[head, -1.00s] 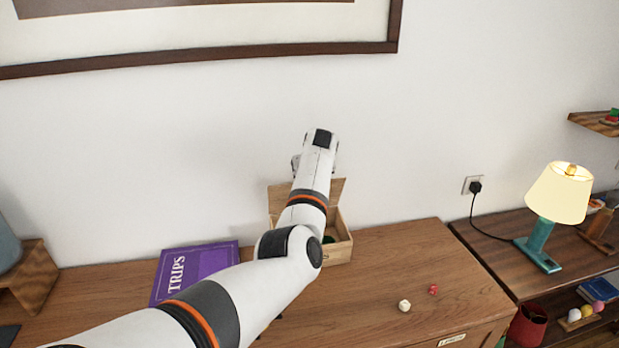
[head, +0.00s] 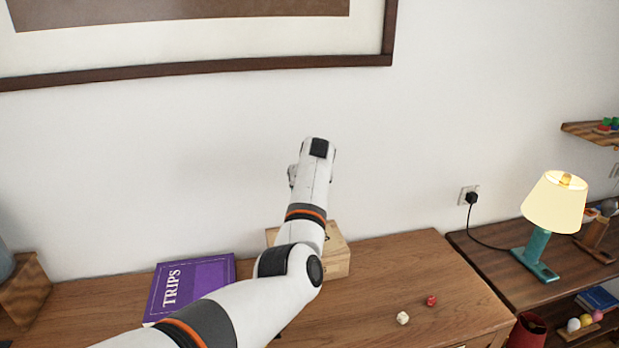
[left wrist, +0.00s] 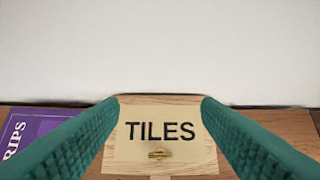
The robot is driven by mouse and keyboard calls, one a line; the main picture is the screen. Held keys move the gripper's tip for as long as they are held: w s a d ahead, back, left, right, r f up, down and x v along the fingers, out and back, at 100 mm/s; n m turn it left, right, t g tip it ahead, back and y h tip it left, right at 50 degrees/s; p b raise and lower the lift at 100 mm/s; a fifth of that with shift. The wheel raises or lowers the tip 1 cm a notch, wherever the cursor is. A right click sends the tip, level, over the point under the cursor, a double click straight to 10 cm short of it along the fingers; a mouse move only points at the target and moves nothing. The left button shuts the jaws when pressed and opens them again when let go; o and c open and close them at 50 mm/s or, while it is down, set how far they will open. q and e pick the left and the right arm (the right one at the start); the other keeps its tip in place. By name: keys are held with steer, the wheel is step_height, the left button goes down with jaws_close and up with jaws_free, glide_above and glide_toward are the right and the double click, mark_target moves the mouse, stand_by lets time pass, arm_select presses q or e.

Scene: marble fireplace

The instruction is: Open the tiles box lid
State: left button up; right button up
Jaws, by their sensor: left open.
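The tiles box (head: 338,263) is a light wooden box on the cabinet top by the wall, partly hidden behind my left arm in the head view. Its lid (head: 334,240) looks shut. In the left wrist view the lid (left wrist: 160,110) shows the word TILES and a small brass clasp (left wrist: 160,154) near its front edge. My left gripper (left wrist: 160,100) is open, its two green fingers spread on either side of the lettering, with nothing between them. Whether the fingers touch the lid cannot be told. In the head view the fingers are hidden behind the arm. My right gripper is not seen.
A purple TRIPS book (head: 190,284) lies left of the box. A white die (head: 402,318) and a red die (head: 431,300) lie at the right front of the cabinet top (head: 400,270). A lit lamp (head: 553,205) stands farther right. A picture frame (head: 250,63) hangs above.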

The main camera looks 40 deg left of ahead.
arm_select(q)
steer(key=b+v, duration=0.3)
steer(key=v, duration=0.8)
steer(key=shift+f, duration=0.1)
